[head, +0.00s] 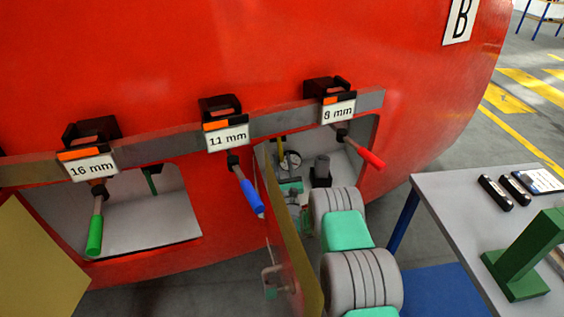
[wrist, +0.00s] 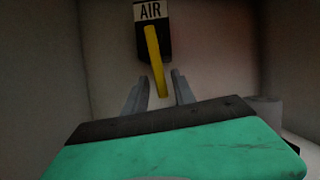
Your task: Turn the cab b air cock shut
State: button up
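The air cock shows in the wrist view as a yellow lever (wrist: 154,55) on a dark body under a white AIR label (wrist: 149,13). The lever hangs down, tilted slightly, its lower end toward the right. My gripper (wrist: 161,82) is open, with one grey finger on each side of the lever's lower part. Gaps show between the lever and both fingers, so it is not gripped. In the head view my arm reaches into the right hatch of the red nosecone marked B (head: 459,20).
Hatch walls stand close around my gripper. An open hatch door (head: 283,235) hangs left of my arm. Above, a rail (head: 283,122) carries tools labelled 16 mm, 11 mm and 8 mm; the blue (head: 251,196) and red (head: 364,152) handles hang near the opening. A table (head: 440,197) stands right.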

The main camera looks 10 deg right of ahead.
jog(key=shift+o, duration=0.3)
jog(key=shift+s+f+b, duration=0.4)
jog(key=shift+s+b, duration=0.05)
jog(key=shift+b, duration=0.35)
jog(key=b+v, duration=0.4)
jog(key=v, duration=0.2)
jog(key=shift+s+b, duration=0.35)
jog(key=shift+b, duration=0.05)
